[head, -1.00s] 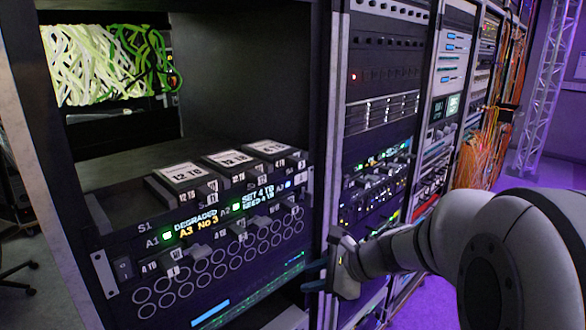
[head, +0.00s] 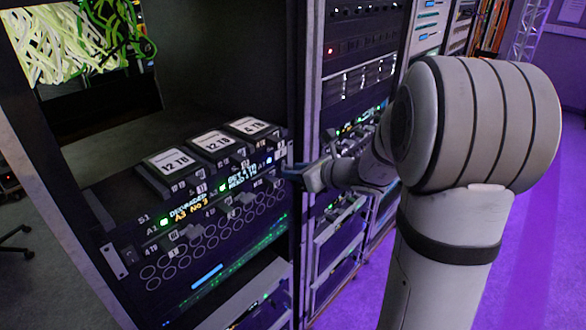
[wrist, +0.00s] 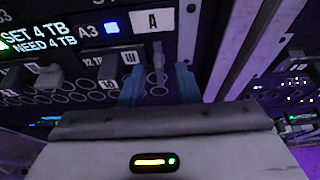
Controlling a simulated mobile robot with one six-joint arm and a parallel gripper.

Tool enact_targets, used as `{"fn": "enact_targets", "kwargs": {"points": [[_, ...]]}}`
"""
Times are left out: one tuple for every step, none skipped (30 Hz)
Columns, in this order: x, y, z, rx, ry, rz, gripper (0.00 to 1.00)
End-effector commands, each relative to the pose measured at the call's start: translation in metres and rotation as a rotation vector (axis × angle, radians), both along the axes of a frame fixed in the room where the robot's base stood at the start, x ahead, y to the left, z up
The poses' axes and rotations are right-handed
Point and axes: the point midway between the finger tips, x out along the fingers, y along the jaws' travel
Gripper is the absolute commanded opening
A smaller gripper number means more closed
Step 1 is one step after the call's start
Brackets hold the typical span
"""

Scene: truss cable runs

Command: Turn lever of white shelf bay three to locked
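The dark shelf unit (head: 205,262) has a lit display (head: 186,206) reading "DEGRADED A3 No 3" and "SET 4 TB NEED 4 TB". A slim grey upright lever (wrist: 158,60) shows just right of that plate. My gripper (wrist: 159,84) is open, its two blue fingers on either side of the lever's line, with gaps visible. In the head view my gripper (head: 291,170) is at the unit's right end.
Three drives with white labels (head: 210,142) lie on top of the unit, two reading 12 TB and 4 TB. A rack post (head: 308,110) stands close right of the unit. More rack equipment (head: 362,75) is beyond it. Purple floor (head: 545,250) is open at right.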

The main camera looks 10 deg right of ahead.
Motion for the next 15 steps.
{"fn": "enact_targets", "kwargs": {"points": [[0.0038,0.0037,-0.0019,0.002,0.003,0.002,0.29],[0.0055,0.0049,-0.0029,0.001,0.002,0.001,0.29],[0.0072,0.0061,-0.0038,0.000,0.001,0.002,0.29],[0.0081,0.0066,-0.0042,-0.001,0.000,0.001,0.29],[0.0089,0.0070,-0.0046,-0.001,0.000,0.001,0.29],[0.0095,0.0073,-0.0048,-0.001,0.000,0.000,0.29],[0.0097,0.0075,-0.0050,-0.001,0.000,0.000,0.29],[0.0097,0.0075,-0.0051,-0.001,0.000,0.000,0.29],[0.0097,0.0075,-0.0051,-0.001,0.000,0.000,0.29],[0.0097,0.0075,-0.0050,-0.001,0.000,0.000,0.29],[0.0096,0.0075,-0.0050,-0.001,0.000,0.000,0.29],[0.0095,0.0076,-0.0050,-0.001,0.000,0.000,0.29],[0.0095,0.0076,-0.0050,-0.001,0.000,0.000,0.28],[0.0095,0.0077,-0.0050,-0.001,0.000,0.000,0.25],[0.0095,0.0077,-0.0050,-0.001,0.000,0.001,0.22]]}}
